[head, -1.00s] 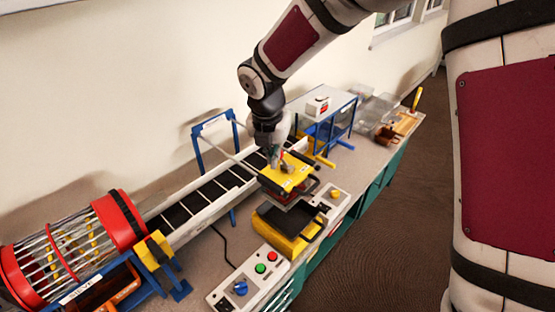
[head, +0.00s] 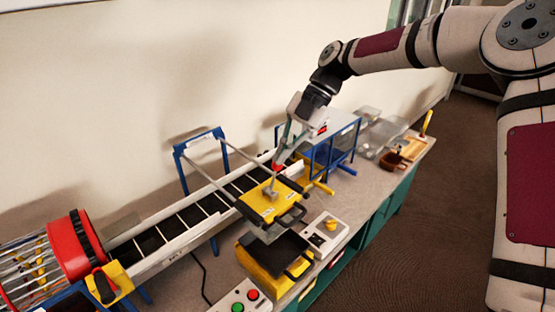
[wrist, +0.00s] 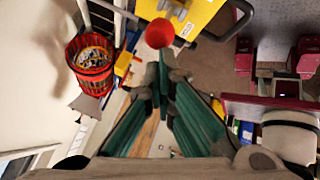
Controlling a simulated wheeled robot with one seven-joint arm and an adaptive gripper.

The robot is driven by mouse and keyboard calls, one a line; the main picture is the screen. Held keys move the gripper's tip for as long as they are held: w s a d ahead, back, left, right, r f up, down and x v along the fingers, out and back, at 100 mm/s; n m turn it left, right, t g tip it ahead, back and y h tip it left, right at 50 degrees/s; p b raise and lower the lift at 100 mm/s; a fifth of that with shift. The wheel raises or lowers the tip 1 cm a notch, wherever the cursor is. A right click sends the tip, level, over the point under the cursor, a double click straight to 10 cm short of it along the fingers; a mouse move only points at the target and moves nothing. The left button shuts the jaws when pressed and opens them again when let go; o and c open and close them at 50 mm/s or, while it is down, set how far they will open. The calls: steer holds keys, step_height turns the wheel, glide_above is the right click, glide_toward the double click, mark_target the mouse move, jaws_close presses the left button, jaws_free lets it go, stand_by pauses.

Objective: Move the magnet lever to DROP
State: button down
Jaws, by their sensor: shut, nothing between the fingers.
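The yellow magnet block (head: 258,206) hangs on grey rods over a yellow bin with a black tray (head: 270,262), beside the conveyor. A lever with a red ball knob (head: 276,167) stands up from a grey mount on its top. The knob (wrist: 160,33) also shows in the wrist view, with the yellow block (wrist: 206,14) behind it. No DROP marking is readable. My gripper (head: 281,158) is shut and empty, its fingertips close at the knob. In the wrist view the fingertips (wrist: 158,58) are just below the knob; I cannot tell whether they touch it.
The conveyor (head: 190,215) runs behind the block, with a blue frame (head: 181,165) over it. A red-ringed drum (head: 72,250) is at left. A blue-framed stand (head: 335,150) is behind.

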steer(key=shift+d+f, duration=0.1)
steer(key=shift+w, duration=0.1)
steer(key=shift+r, duration=0.85)
